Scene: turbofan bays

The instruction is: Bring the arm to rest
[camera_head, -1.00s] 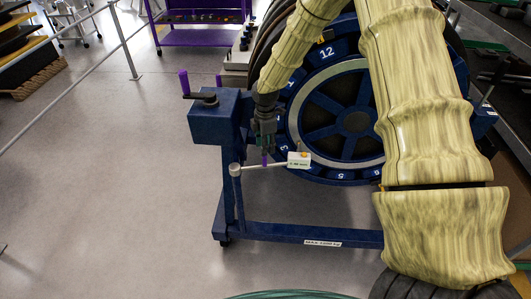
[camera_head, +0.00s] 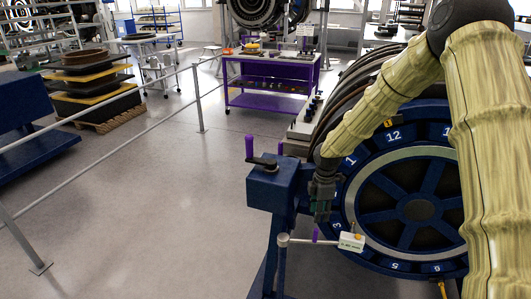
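My arm, in a pale yellow ribbed sleeve, comes up from the lower right, bends at the top right and reaches down left. My gripper (camera_head: 321,212) hangs pointing down, just right of the blue crank box (camera_head: 274,184) and in front of the numbered blue wheel (camera_head: 420,205). A purple piece (camera_head: 315,234) shows just below the fingers, above a pale rod with a white tag (camera_head: 351,242). I cannot tell whether the gripper touches it. The fingers are small and dark, so their opening is unclear. My arm hides the wheel's right side.
The blue stand carries the wheel and a crank with a purple handle (camera_head: 249,147). A metal railing (camera_head: 150,118) crosses the left floor. A purple cart (camera_head: 270,80) and a pallet with stacked panels (camera_head: 95,95) stand behind. The grey floor (camera_head: 165,220) left of the stand is clear.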

